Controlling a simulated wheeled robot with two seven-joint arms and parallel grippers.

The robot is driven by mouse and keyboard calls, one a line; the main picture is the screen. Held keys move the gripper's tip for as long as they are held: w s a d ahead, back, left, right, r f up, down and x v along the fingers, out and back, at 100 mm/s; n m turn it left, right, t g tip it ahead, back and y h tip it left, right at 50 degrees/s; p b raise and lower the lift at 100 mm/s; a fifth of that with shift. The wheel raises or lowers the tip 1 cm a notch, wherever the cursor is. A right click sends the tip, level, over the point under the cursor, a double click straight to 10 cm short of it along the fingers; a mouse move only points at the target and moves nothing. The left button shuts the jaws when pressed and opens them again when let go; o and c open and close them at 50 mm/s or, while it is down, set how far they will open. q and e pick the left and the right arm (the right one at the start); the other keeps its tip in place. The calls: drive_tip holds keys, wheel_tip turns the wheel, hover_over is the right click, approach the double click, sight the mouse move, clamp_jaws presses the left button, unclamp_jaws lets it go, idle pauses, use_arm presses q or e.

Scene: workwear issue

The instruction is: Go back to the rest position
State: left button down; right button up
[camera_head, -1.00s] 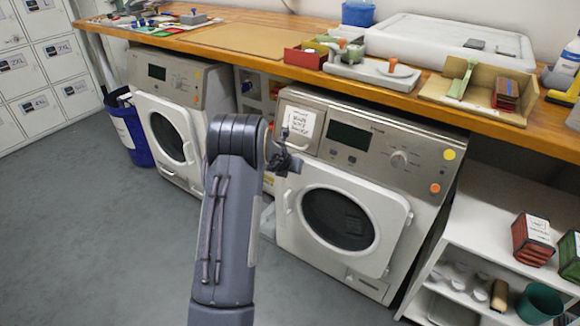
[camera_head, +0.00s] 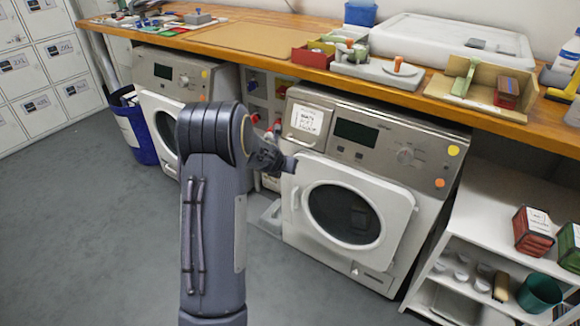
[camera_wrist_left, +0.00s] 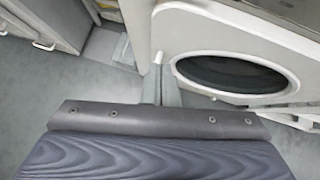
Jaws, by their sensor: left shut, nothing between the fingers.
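My left arm rises from the bottom of the head view, and its dark gripper (camera_head: 290,164) points right, in front of the right washing machine (camera_head: 372,142). In the left wrist view the fingers (camera_wrist_left: 159,66) are shut together and empty. In that view they show just left of the machine's round door (camera_wrist_left: 235,72). I cannot tell the exact gap between the gripper and the machine. My right gripper is not in view.
A left washing machine (camera_head: 193,71) is partly hidden by my arm. A long wooden counter (camera_head: 420,97) with trays and boxes runs above both machines. A white shelf (camera_head: 490,205) stands at right, a blue bin (camera_head: 140,145) at left. Grey floor (camera_head: 80,230) is clear at left.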

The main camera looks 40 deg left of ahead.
use_arm(q)
drive_tip(key=shift+a+p+v, duration=0.1)
drive_tip(key=shift+p+v, duration=0.05)
drive_tip(key=shift+v, duration=0.75)
drive_tip(key=shift+a+p+v, duration=0.15)
drive_tip(key=shift+v, duration=0.75)
drive_tip(key=shift+s, duration=0.1)
drive_tip(key=s+d+r+n+y, duration=0.1)
drive_tip(key=s+d+r+n, duration=0.2)
drive_tip(key=s+r+n, duration=0.55)
drive_tip(key=s+d+r+n+y, duration=0.15)
drive_tip(key=s+r+n, duration=0.3)
drive_tip(key=n, duration=0.75)
drive_tip(key=s+d+f+n+g+h, duration=0.3)
drive_tip(key=s+d+n+h, duration=0.6)
drive_tip(key=s+d+n, duration=0.85)
drive_tip(key=s+d+r+m+p, duration=0.1)
drive_tip(key=d+r+p, duration=0.1)
drive_tip(key=r+p, duration=0.7)
drive_tip(key=s+d+r+m+p, duration=0.1)
drive_tip(key=d+r+m+p, duration=0.1)
drive_tip(key=r+p, duration=0.8)
drive_tip(key=shift+d+m, duration=0.3)
drive_tip(key=shift+d, duration=0.05)
